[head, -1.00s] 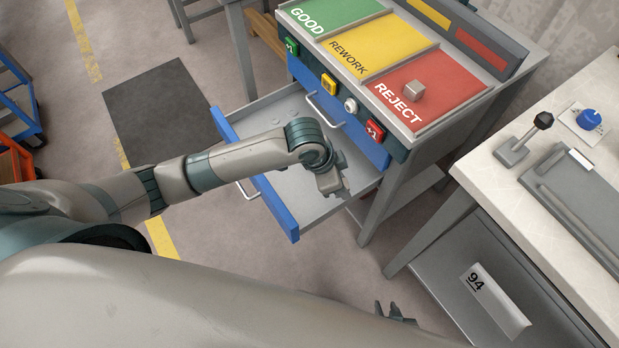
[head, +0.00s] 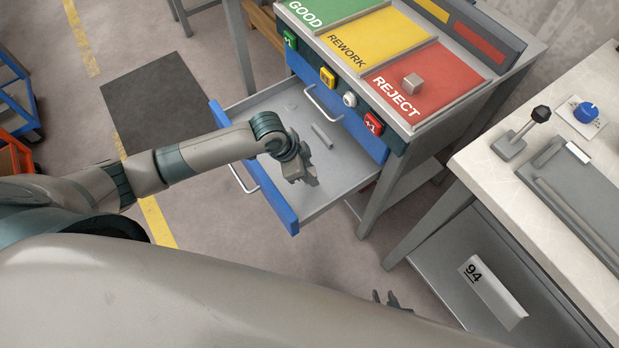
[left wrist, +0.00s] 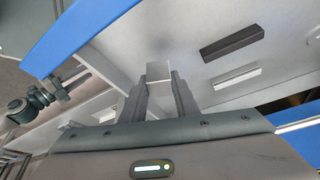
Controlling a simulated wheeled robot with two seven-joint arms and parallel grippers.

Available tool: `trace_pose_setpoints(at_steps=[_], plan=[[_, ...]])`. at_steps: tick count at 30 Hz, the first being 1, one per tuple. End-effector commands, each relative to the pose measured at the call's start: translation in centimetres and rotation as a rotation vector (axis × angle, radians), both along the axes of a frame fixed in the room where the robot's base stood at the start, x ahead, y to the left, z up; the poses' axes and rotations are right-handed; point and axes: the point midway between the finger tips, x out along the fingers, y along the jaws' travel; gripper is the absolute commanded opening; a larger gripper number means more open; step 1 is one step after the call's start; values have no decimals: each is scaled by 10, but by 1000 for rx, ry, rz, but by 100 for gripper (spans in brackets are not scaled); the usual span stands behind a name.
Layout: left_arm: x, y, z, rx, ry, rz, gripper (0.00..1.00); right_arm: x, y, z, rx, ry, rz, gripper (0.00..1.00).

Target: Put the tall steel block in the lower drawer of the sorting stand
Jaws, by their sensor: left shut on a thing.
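The lower drawer (head: 352,163) of the sorting stand is pulled open, with a blue front and grey inside. My left gripper (head: 308,180) is over the drawer, near its front. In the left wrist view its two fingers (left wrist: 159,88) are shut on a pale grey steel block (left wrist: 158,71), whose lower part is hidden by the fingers. I cannot tell its full height. A grey steel bar (head: 322,136) lies on the drawer floor, apart from the gripper. My right gripper (head: 388,299) is partly visible at the bottom, mostly hidden behind my body.
The stand's top has green, yellow and red (head: 437,80) areas. A small steel cube (head: 412,83) sits on the red one. The shut upper drawer (head: 350,125) overhangs the open one's back. A pale workbench (head: 520,140) stands at the right.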

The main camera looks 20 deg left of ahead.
Motion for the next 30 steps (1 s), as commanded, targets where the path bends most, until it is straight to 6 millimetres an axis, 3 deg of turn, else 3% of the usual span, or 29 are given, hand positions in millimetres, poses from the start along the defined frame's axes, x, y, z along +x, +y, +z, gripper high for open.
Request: trace_pose_setpoints(at_steps=[10,24,25,27,30], plan=[[0,0,-35,0,2,1,0,2,2,5,5,-17,2,31],[0,0,-41,-1,-1,-1,0,2,4,3,7,-17,3,31],[-1,0,-41,1,0,0,32,2,3,3,6,-14,3,31],[-1,0,-41,1,0,0,46,1,3,3,5,-11,3,31],[-1,0,-41,1,0,0,46,1,3,3,5,-12,3,31]])
